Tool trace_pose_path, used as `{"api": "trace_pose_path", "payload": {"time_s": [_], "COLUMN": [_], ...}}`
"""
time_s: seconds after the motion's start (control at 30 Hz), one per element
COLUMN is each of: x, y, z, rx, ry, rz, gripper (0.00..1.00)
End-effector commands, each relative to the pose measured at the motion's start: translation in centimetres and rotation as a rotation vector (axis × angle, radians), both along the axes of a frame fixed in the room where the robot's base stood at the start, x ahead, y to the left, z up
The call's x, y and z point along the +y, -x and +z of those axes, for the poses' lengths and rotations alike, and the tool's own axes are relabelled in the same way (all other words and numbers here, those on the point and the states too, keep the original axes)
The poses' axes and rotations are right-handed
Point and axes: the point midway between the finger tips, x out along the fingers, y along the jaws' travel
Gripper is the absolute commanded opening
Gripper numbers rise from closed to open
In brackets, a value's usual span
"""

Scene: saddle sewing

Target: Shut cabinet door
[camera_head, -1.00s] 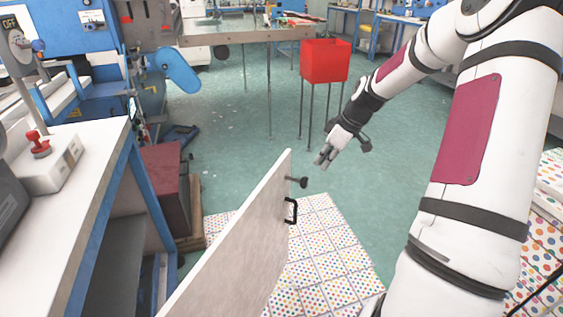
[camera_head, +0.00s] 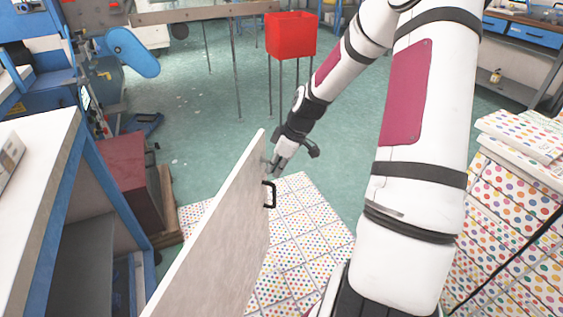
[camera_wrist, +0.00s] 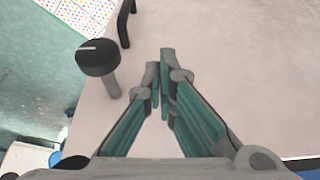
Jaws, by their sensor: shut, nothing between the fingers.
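The cabinet door (camera_head: 222,235) is a pale panel that stands open, swung out from the blue-framed cabinet (camera_head: 62,200) on the left. A black handle (camera_head: 270,194) sits on its right-hand face near the free edge. It also shows at the top of the wrist view (camera_wrist: 125,22). A dark round knob (camera_wrist: 98,58) on a short stem is beside the handle in the wrist view. My gripper (camera_head: 277,168) is shut and empty, by the door's far upper corner. In the wrist view its fingertips (camera_wrist: 160,62) point at the door's face; I cannot tell whether they touch it.
A dark red box (camera_head: 130,185) stands on the floor left of the door. A red bin (camera_head: 291,35) is on a stand further back. Spotted boxes (camera_head: 500,210) are stacked at the right.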

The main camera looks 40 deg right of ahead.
Motion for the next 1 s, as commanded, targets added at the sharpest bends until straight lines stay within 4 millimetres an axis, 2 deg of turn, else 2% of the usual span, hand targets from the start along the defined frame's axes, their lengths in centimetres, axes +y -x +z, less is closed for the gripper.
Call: {"api": "trace_pose_path", "payload": {"time_s": [0.03,0.23,0.77,0.87,1.0], "x": [0.5,1.5,1.9,2.4,3.6], "y": [-1.0,-2.4,-3.0,-3.8,-5.8], "z": [0.1,0.3,0.3,0.3,0.3], "rx": [-0.005,-0.004,-0.004,-0.006,-0.006], "ry": [0.004,0.004,0.003,0.003,0.001], "rz": [0.006,0.003,0.007,0.019,0.054], "gripper": [0.0,0.0,0.0,0.0,0.0]}}
